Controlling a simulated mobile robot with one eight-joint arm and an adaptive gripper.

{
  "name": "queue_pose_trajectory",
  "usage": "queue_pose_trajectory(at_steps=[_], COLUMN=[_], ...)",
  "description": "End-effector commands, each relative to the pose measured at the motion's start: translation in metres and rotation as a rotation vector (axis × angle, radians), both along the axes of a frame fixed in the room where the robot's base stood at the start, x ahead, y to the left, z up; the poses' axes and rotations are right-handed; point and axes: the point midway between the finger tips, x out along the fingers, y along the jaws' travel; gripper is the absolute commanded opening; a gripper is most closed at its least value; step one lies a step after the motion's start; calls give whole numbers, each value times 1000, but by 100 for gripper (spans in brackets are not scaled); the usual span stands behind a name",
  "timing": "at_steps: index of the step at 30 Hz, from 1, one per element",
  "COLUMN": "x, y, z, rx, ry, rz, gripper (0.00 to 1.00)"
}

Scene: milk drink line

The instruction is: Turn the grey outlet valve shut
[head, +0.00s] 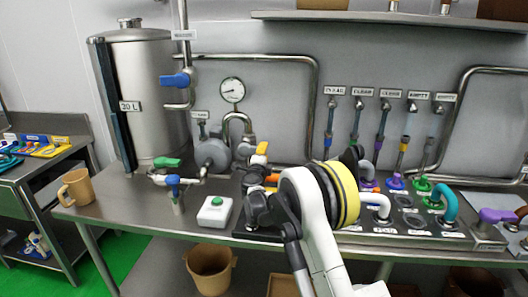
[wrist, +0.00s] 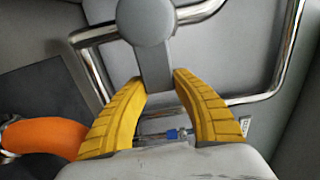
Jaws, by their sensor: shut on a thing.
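The grey outlet valve shows in the wrist view as a round hub with a flat grey handle (wrist: 155,62) hanging from it. My gripper (wrist: 160,78) has its two yellow fingers on either side of the handle's end, shut on it. In the head view my gripper is small and partly hidden by my own arm, beside the pump and pipes at the middle of the bench. The valve is hard to make out there. An orange part (wrist: 45,136) shows at the left of the wrist view, apart from my fingers.
A grey pump (head: 212,155) and a pressure gauge (head: 232,90) are left of my arm. A white box with a green button (head: 215,211) stands in front. A steel tank (head: 145,95) and brown mug (head: 76,187) are further left. Labelled hoses (head: 382,125) hang at right.

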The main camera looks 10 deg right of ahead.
Motion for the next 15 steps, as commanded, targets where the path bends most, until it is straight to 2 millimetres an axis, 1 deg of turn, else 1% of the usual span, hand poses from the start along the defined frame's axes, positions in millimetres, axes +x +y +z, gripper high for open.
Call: queue_pose_trajectory(at_steps=[14, 15], x=[1, 1], y=[2, 2], z=[-1, -1], rx=[15, 15], ry=[-5, -5], rz=[4, 4], gripper=[0, 35])
